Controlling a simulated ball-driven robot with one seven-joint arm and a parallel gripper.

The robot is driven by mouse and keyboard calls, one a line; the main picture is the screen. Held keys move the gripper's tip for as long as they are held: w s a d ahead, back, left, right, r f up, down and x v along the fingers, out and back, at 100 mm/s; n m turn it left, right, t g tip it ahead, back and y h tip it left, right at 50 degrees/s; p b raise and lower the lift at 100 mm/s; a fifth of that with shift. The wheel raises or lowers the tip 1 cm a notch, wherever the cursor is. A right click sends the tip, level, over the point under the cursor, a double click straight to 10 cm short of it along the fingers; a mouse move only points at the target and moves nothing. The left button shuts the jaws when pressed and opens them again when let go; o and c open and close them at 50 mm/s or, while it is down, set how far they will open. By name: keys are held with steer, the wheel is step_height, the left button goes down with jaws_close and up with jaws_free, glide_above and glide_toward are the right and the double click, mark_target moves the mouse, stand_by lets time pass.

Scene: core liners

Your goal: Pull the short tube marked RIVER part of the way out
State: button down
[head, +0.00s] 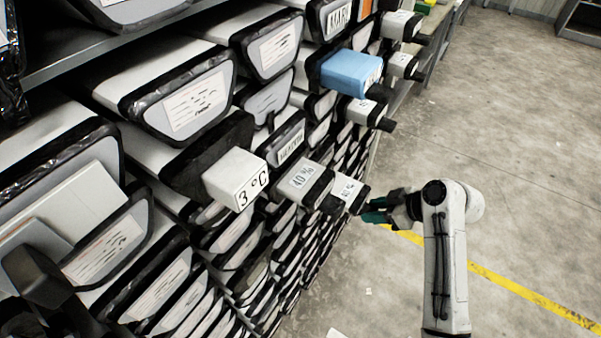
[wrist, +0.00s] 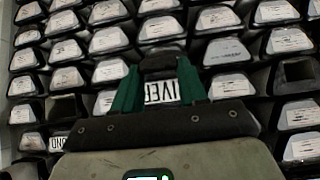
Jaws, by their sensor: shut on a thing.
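The RIVER tube shows in the wrist view as a white label (wrist: 162,92) with dark letters, partly covered, between my green fingers. Its dark end shows just beyond the label. My gripper (wrist: 160,66) is shut on it, one finger on each side. In the head view my gripper (head: 376,210) is at the right side of the rack, at the end of a short pale tube (head: 346,189) that juts from it. That tube's label is too small to read there, and the contact is partly hidden.
Other tubes jut out close by: one marked 40 % (head: 302,178), one marked 3°C (head: 240,180) and a blue one (head: 350,71). The rack holds many labelled tube ends. Open concrete floor (head: 500,120) lies to the right.

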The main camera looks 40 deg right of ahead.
steer(key=shift+s+d+p, duration=0.2)
steer(key=shift+s+d, duration=0.15)
steer(key=shift+s, duration=0.55)
steer(key=shift+s+d+p, duration=0.25)
steer(key=shift+s+d, duration=0.05)
steer(key=shift+s, duration=0.65)
steer(key=shift+s+d+p, duration=0.2)
steer(key=shift+s+d, duration=0.15)
steer(key=shift+s, duration=0.55)
steer(key=c, duration=0.5)
jaws_free()
steer(key=v, duration=1.1)
steer(key=s+a+f+m+g+h, duration=0.1)
steer(key=a+f+g, duration=0.1)
steer(key=a, duration=0.4)
steer(key=s+a+f+m+g+h, duration=0.1)
steer(key=a+f+m+g, duration=0.1)
steer(key=a, duration=0.5)
steer(key=s+a+f+m+g+h, duration=0.1)
steer(key=a+f+g, duration=0.2)
steer(key=a+f, duration=0.2)
steer(key=shift+a+f, duration=0.4)
steer(key=shift+a, duration=0.3)
